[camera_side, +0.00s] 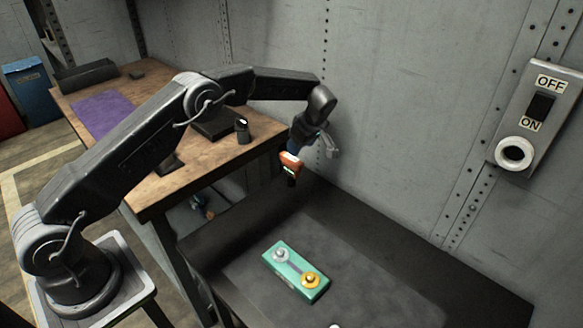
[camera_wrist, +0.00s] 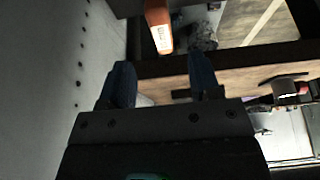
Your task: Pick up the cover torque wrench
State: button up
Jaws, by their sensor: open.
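An orange and black tool (camera_side: 291,163), which looks like the cover torque wrench, is just below and left of my gripper (camera_side: 313,146) in the side view, near the right end of the wooden bench. I cannot tell what supports it. In the wrist view, its orange body (camera_wrist: 158,27) shows at the top middle, beyond the gap between my two dark blue fingers (camera_wrist: 158,62). My gripper is open and nothing shows between the fingers. The tool appears apart from the fingers. Its lower part is cut off by the wrist view's edge.
A green block (camera_side: 296,271) with silver and yellow knobs sits on the dark lower table (camera_side: 400,285). The wooden bench (camera_side: 165,195) carries a purple mat (camera_side: 103,116) and dark objects. The riveted wall (camera_side: 420,90) with an OFF/ON switch panel (camera_side: 541,106) stands close behind.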

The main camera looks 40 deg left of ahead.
aim_at(292, 161)
jog(key=x, duration=0.9)
jog(key=shift+a+f, duration=0.2)
jog(key=shift+f, duration=0.05)
jog(key=shift+c, duration=0.4)
grip_shut()
jog(key=shift+r, duration=0.1)
